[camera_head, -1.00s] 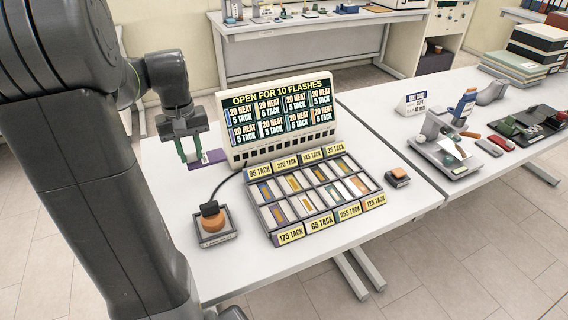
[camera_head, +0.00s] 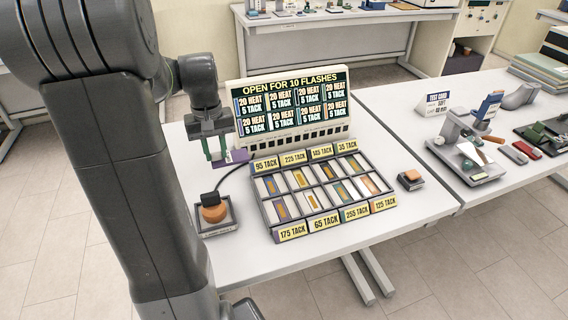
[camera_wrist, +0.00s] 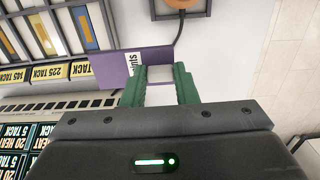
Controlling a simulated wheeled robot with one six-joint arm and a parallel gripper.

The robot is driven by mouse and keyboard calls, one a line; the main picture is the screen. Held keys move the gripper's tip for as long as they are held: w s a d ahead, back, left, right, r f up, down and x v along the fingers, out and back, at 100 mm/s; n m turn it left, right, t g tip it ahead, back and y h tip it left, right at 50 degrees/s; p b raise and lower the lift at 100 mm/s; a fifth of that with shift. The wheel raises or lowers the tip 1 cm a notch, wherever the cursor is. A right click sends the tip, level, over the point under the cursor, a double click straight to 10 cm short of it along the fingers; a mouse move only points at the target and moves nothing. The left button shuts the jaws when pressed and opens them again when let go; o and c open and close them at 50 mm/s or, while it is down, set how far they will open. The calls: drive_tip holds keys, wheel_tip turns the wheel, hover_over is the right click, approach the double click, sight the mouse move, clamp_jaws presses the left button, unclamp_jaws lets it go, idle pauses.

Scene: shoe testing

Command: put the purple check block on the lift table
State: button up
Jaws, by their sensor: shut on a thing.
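My gripper (camera_head: 219,156) is shut on a purple block (camera_head: 238,156) above the left end of the near table, just left of the display board. In the wrist view, the green fingers (camera_wrist: 160,86) hold the purple block (camera_wrist: 112,70), which bears a white label with partly hidden lettering. The block looks thin and flat, and the fingers cover part of it. A grey stand with a flat base plate (camera_head: 484,172) is on the right-hand table; I cannot tell for sure that it is the lift table.
A display board (camera_head: 292,108) stands behind a compartment tray (camera_head: 263,207) with several strips. An orange button on a grey box (camera_head: 215,213) is at the tray's left, with a cable. A smaller orange-topped box (camera_head: 411,180) is at its right. A test card (camera_head: 435,103) stands on the right-hand table.

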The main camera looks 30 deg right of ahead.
wheel_tip(320, 180, down, 2)
drive_tip(key=shift+f+b, duration=0.15)
drive_tip(key=shift+b, duration=0.2)
drive_tip(key=p, duration=0.1)
approach(222, 183)
drive_tip(key=s+f, duration=0.2)
drive_tip(key=s+a+f, duration=0.1)
drive_tip(key=s+f, duration=0.1)
drive_tip(key=f, duration=0.1)
drive_tip(key=shift+s+a, duration=0.2)
drive_tip(key=shift+s, duration=0.15)
drive_tip(key=shift+f, duration=0.15)
drive_tip(key=o, duration=1)
